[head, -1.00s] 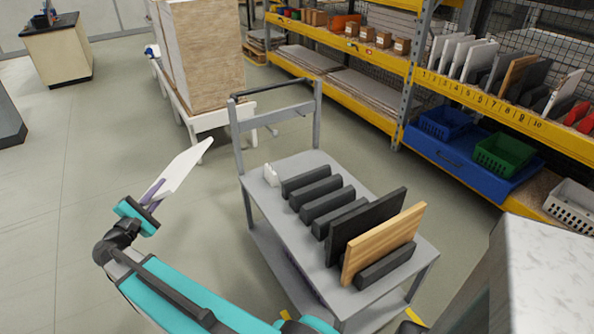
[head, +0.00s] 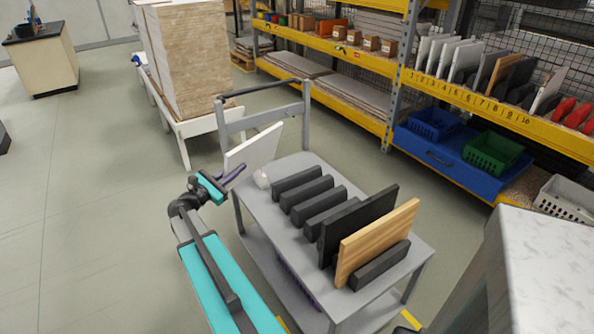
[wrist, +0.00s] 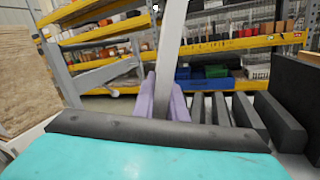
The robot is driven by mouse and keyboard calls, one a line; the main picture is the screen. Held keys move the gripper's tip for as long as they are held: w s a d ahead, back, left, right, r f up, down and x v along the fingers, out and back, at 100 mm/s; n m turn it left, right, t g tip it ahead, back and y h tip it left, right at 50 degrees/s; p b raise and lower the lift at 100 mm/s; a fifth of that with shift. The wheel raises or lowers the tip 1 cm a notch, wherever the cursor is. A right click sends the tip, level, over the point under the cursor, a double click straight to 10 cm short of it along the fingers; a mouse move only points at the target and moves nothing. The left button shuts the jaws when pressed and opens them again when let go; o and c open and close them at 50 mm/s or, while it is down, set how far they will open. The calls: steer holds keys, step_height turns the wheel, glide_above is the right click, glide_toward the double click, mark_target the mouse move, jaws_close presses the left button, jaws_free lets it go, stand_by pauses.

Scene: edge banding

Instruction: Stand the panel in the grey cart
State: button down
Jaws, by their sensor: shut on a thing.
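A white panel (head: 254,149) is held upright in my gripper (head: 230,174) at the far left end of the grey cart (head: 265,219). In the wrist view the panel (wrist: 173,50) shows edge-on between the purple fingers of my gripper (wrist: 166,98). The panel is beside the first dark divider block (head: 296,183), near the cart's handle; I cannot tell whether its lower edge touches the cart top. A black panel (head: 360,222) and a wood-grain panel (head: 378,242) stand between the dividers at the cart's near right end.
A small white object (head: 262,179) lies on the cart by the first divider. The cart's handle frame (head: 263,117) rises behind the panel. Several slots between the middle dividers are empty. A yellow shelf rack (head: 480,105) stands behind, and a pale countertop (head: 545,250) is at right.

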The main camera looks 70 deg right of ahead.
steer(key=s+d+f+g+y+b, duration=0.1)
steer(key=s+d+f+g, duration=0.1)
steer(key=s+d, duration=0.5)
steer(key=s+d+f+g+y+b, duration=0.1)
steer(key=s+d+g, duration=0.2)
steer(key=s+d, duration=0.5)
steer(key=shift+s+f+b, duration=0.3)
steer(key=shift+s+f, duration=0.1)
steer(key=shift+s, duration=0.65)
steer(key=shift+f, duration=0.2)
steer(key=shift+f+b, duration=3.85)
steer(key=shift+f, duration=3)
steer(key=c, duration=1.7)
jaws_free()
